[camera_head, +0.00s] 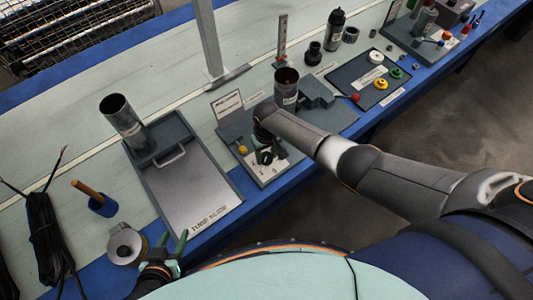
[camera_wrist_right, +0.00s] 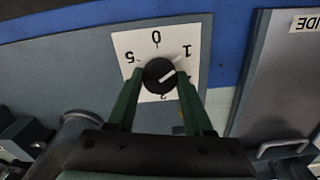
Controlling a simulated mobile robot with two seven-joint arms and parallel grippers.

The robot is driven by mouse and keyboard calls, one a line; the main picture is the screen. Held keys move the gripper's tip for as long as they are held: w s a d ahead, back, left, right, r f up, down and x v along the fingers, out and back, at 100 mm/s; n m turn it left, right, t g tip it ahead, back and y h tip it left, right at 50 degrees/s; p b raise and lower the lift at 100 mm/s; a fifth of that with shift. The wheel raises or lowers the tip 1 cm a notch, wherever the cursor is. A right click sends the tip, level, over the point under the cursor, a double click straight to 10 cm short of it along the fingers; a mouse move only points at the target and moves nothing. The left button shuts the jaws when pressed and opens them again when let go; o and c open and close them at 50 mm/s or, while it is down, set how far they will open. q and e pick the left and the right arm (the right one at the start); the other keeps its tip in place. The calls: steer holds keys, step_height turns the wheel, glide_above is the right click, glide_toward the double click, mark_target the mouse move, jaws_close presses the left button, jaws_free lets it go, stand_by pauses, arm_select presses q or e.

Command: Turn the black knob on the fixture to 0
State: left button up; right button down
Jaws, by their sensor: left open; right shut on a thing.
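The black knob (camera_wrist_right: 159,75) sits on a white dial plate (camera_wrist_right: 128,42) with printed numbers. The knob's white mark slants up and right, roughly toward the 1. My right gripper (camera_wrist_right: 159,88) has its green fingers on both sides of the knob, shut on it. In the head view the right gripper (camera_head: 267,153) is over the fixture (camera_head: 272,175) and covers most of the knob. My left gripper (camera_head: 172,252) is open and empty near the front edge.
A tube tray (camera_head: 190,190) with a metal cup (camera_head: 122,118) lies left of the fixture. Another dark cup (camera_head: 286,88) stands behind it. A board with coloured caps (camera_head: 366,80) is to the right.

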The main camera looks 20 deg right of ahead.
mark_target(266, 156)
steer(key=n, duration=0.5)
steer(key=shift+n, duration=0.3)
steer(key=n, duration=0.5)
steer(key=shift+n, duration=0.4)
steer(key=shift+c, duration=1.4)
jaws_free()
step_height(266, 156, up, 13)
steer(key=p, duration=0.3)
steer(key=shift+f, duration=0.2)
